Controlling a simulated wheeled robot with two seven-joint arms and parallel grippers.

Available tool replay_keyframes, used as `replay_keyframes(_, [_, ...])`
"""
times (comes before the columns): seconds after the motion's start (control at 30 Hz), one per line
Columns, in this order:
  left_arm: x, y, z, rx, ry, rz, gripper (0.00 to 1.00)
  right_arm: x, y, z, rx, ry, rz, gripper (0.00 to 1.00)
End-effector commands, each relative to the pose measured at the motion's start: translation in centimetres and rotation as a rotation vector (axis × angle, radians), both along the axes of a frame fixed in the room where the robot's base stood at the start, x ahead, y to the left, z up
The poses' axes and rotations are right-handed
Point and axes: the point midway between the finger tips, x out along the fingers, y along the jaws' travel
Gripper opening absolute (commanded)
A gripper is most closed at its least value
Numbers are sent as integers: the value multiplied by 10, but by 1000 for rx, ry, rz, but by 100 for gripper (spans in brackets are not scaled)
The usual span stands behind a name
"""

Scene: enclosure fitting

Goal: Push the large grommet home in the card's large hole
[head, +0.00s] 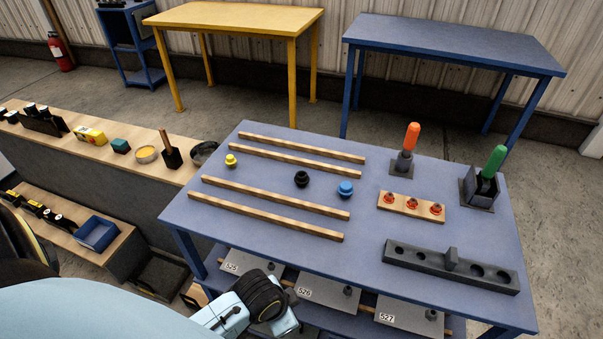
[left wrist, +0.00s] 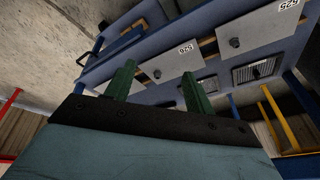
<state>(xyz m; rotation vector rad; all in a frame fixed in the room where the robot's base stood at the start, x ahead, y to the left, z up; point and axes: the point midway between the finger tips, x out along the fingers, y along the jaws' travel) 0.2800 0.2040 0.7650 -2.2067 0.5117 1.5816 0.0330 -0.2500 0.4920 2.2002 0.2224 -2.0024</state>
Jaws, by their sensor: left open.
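Three ring-like pieces stand on the blue table (head: 400,290): a small yellow one (head: 231,160), a black one (head: 301,179) and a blue one (head: 345,189), which looks largest. I cannot tell for sure which is the large grommet. Grey cards numbered 525 (head: 255,270), 526 (head: 325,291) and 527 (head: 405,322) lie on the shelf below, each with a dark knob-like piece. No open card hole is clear. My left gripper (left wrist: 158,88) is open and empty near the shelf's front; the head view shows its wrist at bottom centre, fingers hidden. My right gripper is out of view.
Wooden strips (head: 265,211) lie across the table's left half. At right are a wooden block (head: 395,207) with orange-red rings, a dark holed bar (head: 430,263), and orange-handled (head: 411,137) and green-handled (head: 494,160) tools in stands. A wooden bench (head: 55,143) stands left.

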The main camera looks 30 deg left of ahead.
Motion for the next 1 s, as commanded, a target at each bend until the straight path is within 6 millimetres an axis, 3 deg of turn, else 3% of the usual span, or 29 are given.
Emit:
replay_keyframes(0.03, [9,-4,29,6,-28,-57,54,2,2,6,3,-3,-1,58])
replay_keyframes(0.1, [15,-9,56,15,-47,-127,54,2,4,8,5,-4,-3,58])
replay_keyframes(0.4, [23,-26,148,72,-132,-423,54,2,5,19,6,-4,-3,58])
replay_keyframes(0.77, [87,-29,160,298,-209,-1047,54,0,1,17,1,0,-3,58])
replay_keyframes(0.87, [112,-19,167,401,-216,-1266,54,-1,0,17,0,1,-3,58])
replay_keyframes(1.0, [156,13,185,586,-189,-1620,54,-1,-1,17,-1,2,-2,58])
